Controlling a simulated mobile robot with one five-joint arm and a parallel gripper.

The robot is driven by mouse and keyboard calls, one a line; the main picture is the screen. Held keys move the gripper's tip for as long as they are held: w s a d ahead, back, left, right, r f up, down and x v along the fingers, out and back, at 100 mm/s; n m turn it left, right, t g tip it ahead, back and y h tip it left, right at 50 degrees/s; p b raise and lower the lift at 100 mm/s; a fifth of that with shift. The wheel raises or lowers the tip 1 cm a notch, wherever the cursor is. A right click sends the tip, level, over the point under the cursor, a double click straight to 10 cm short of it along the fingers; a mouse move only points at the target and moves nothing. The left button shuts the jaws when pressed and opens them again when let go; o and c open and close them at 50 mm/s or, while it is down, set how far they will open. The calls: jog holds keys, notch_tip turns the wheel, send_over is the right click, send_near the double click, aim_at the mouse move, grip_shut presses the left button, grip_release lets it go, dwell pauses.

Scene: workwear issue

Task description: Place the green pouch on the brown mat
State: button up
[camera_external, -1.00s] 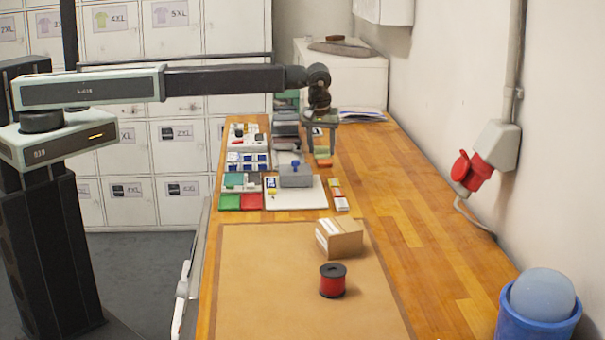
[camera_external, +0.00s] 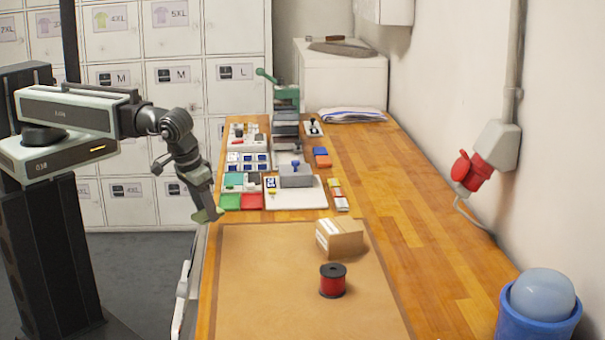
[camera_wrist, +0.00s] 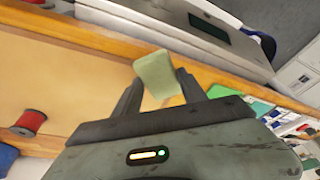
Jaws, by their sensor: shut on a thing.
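The green pouch (camera_wrist: 157,75) is between the two fingers of my gripper (camera_wrist: 160,88) in the wrist view, and the gripper is shut on it. In the external view the pouch (camera_external: 208,214) shows at the tip of my gripper (camera_external: 203,207), above the left edge of the bench and just beyond the mat's far left corner. The brown mat (camera_external: 265,285) lies flat on the near part of the bench. It also shows in the wrist view (camera_wrist: 60,80), to the left of the pouch.
On the mat stand a cardboard box (camera_external: 340,238) and a red spool (camera_external: 333,281), both towards its right side. The left part of the mat is clear. Behind it are a white board (camera_external: 305,198) and several small trays. A blue bin (camera_external: 540,310) stands at the near right.

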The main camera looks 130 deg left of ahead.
jog(key=b, duration=0.1)
send_over(266, 249)
jog(key=d, duration=0.1)
jog(key=shift+s+f, duration=0.4)
jog(key=shift+f, duration=0.35)
jog(key=f+b, duration=0.2)
jog(key=b, duration=0.1)
jog(key=f+b, duration=0.1)
jog(key=f, duration=0.1)
jog(key=shift+w+a, duration=0.1)
jog(key=shift+w, duration=0.2)
jog(key=shift+r, duration=0.25)
jog(key=shift+f, duration=0.1)
jog(key=o, duration=0.9)
jog(key=shift+f, duration=0.1)
jog(key=o, duration=0.5)
